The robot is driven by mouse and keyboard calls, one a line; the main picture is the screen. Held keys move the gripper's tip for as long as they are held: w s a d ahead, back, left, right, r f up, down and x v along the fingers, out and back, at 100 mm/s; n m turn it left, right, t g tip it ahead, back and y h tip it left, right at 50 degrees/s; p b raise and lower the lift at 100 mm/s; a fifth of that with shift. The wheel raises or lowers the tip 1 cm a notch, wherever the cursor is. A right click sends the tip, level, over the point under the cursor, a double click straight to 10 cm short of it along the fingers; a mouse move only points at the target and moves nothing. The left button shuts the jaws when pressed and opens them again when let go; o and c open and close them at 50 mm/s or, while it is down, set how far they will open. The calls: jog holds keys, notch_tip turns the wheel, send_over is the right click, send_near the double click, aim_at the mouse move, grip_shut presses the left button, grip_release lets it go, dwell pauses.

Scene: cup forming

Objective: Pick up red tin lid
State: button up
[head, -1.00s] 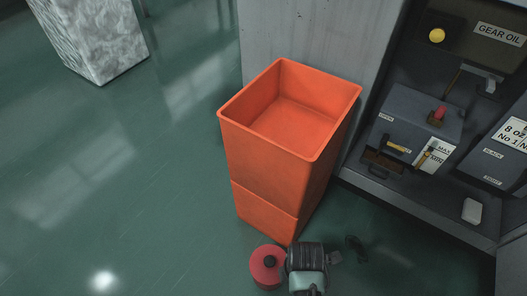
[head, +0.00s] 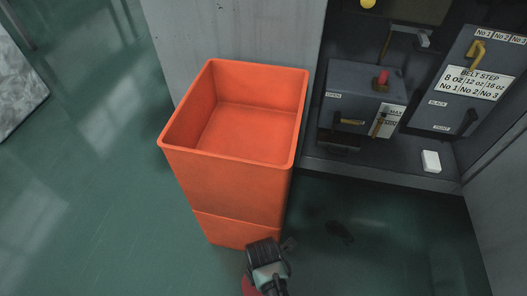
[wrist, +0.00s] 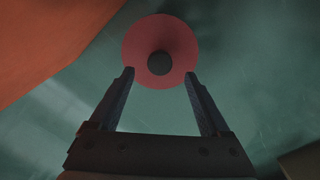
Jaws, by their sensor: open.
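The red tin lid (wrist: 160,30), a round red disc with a dark knob in its middle, shows against the green floor in the wrist view. In the head view only a sliver of the red lid (head: 247,287) shows at the bottom edge, partly hidden by my arm. My gripper (wrist: 159,73) is open and empty. Its fingertips appear at the lid's near edge, one on each side of the knob in the picture. I cannot tell the gap between fingertips and lid.
A tall orange bin (head: 227,188), open and empty, stands close to the left of the lid. Behind it is a grey machine cabinet (head: 362,90) with levers and labels. A small white block (head: 431,161) sits on its ledge.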

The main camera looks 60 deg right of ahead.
aim_at(247, 290)
jog(key=shift+d+f+b, duration=0.1)
jog(key=shift+f+b, duration=2.3)
jog(key=shift+f, duration=0.4)
jog(key=shift+r, duration=0.1)
grip_shut()
